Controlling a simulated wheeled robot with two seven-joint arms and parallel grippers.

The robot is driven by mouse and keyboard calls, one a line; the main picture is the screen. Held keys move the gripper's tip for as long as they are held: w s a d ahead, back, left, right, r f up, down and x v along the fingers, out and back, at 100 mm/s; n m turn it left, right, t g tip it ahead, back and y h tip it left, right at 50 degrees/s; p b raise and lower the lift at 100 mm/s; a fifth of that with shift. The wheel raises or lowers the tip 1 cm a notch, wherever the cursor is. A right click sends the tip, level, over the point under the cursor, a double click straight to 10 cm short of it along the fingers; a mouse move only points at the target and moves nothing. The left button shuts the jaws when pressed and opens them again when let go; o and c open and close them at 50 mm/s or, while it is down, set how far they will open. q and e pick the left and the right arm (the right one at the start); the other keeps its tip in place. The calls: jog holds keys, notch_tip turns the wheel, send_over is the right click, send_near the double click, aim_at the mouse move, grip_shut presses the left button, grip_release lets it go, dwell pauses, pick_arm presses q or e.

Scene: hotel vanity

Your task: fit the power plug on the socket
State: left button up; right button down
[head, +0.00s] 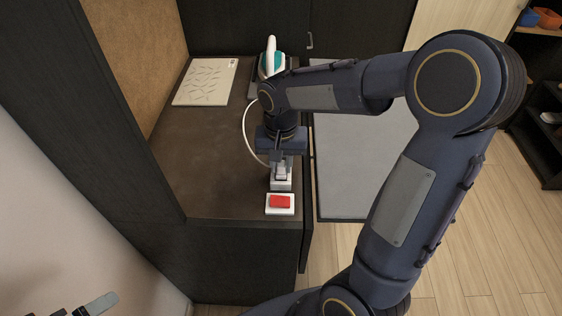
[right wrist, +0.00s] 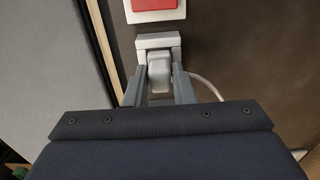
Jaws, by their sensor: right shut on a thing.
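The pale grey power plug (right wrist: 159,74) is between the two fingers of my right gripper (right wrist: 158,88), which is shut on it. In the head view the right gripper (head: 281,163) points down over the counter's front part. The white socket block (right wrist: 157,41) is right at the plug's far end in the wrist view; it also shows in the head view (head: 281,186). The plug overlaps the socket's face, and I cannot tell whether its pins are inside. My left gripper (head: 95,305) shows only partly at the bottom left corner, away from the counter.
A red switch on a white plate (head: 280,203) lies just in front of the socket. A white cable (head: 246,130) curves back towards a white and teal iron (head: 271,60). A patterned pale board (head: 206,81) lies at the back left. The counter's left part is clear.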

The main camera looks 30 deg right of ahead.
jog(key=shift+f+b, duration=0.35)
jog(key=shift+f, duration=0.15)
jog(key=c, duration=1.1)
grip_release()
jog(key=shift+c, duration=0.2)
notch_tip(320, 180, up, 8)
jog(key=shift+f, duration=0.1)
jog(key=s+a+n+t+y, duration=0.2)
jog(key=s, duration=0.6)
jog(key=s+a+n+t+y, duration=0.1)
jog(key=s+a+n+t, duration=0.1)
jog(key=s, duration=0.7)
jog(key=shift+f+n+t+y, duration=0.4)
jog(key=shift+t, duration=0.4)
